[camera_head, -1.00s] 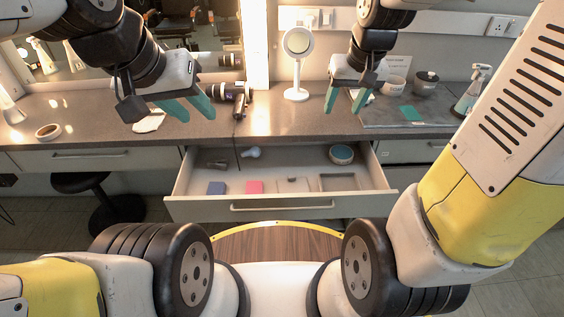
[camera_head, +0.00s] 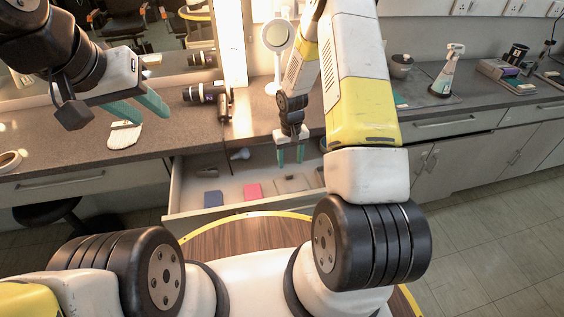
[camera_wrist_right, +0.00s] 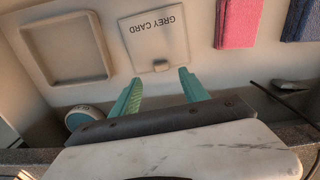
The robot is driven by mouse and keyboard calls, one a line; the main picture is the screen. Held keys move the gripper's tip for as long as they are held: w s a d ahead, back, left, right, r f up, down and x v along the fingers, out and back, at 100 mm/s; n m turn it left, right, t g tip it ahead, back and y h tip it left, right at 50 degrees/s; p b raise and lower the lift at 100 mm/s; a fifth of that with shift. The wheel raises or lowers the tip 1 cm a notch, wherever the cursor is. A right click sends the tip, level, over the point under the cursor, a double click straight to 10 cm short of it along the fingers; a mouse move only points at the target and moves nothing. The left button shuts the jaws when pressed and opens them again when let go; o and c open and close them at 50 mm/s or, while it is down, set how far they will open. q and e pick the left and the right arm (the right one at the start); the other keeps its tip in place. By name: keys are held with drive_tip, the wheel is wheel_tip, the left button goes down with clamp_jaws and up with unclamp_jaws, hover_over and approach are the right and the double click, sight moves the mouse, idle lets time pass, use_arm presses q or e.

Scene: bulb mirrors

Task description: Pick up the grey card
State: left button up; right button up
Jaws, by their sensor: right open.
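The grey card (camera_wrist_right: 158,42) is a pale square panel printed "GREY CARD", lying in the open drawer (camera_head: 240,208); it shows in the right wrist view and is partly seen in the head view (camera_head: 291,184). My right gripper (camera_head: 290,158) is open and points down over the drawer. In the right wrist view its fingertips (camera_wrist_right: 159,78) are apart, close to the card's near edge, with nothing between them. A small tab or notch shows on that edge. I cannot tell how high the fingertips are above it. My left gripper (camera_head: 150,108) is open and empty above the left counter.
Pink (camera_wrist_right: 238,22) and dark blue (camera_wrist_right: 300,20) folded pieces lie beside the card. A square frame-like recess (camera_wrist_right: 66,50) lies on its other side, with a round teal-lidded tin (camera_wrist_right: 80,117) nearby. A round mirror (camera_head: 276,36) stands on the counter behind.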

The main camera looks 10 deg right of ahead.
sight(289, 175)
wheel_tip(289, 175, down, 6)
drive_tip(key=shift+s+a+f, duration=0.1)
drive_tip(key=shift+s+f, duration=0.05)
drive_tip(key=shift+f, duration=0.1)
clamp_jaws()
